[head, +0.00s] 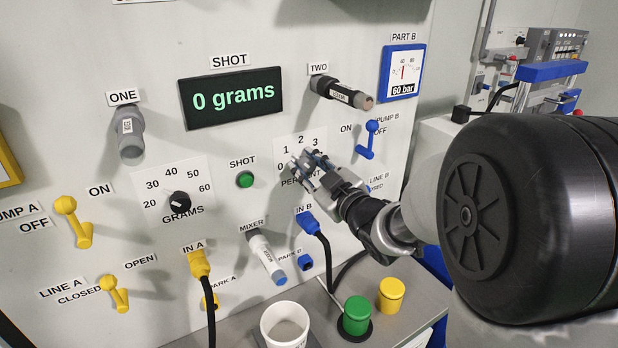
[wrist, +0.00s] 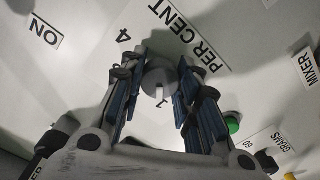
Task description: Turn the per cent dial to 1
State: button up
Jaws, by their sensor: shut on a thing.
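The per cent dial (wrist: 161,73) is a round grey knob with a pale pointer mark, seen in the wrist view. The mark points toward the bottom of that picture, near a partly hidden numeral that I cannot read surely. My gripper (wrist: 160,85) has its fingers on both sides of the knob and is shut on it. In the head view my gripper (head: 308,160) hides the knob.
The green shot button (head: 245,179) and black grams dial (head: 180,202) are left of my gripper. A blue lever (head: 369,140) is close on the right, and the blue IN B plug (head: 307,222) with its black hose is below. A white cup (head: 285,325) stands on the ledge.

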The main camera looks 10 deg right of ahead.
jog(key=shift+r+n+b, duration=0.15)
jog(key=shift+n+b, duration=0.2)
jog(key=shift+n, duration=0.05)
jog(key=o, duration=1.1)
jog(key=v, duration=1.2)
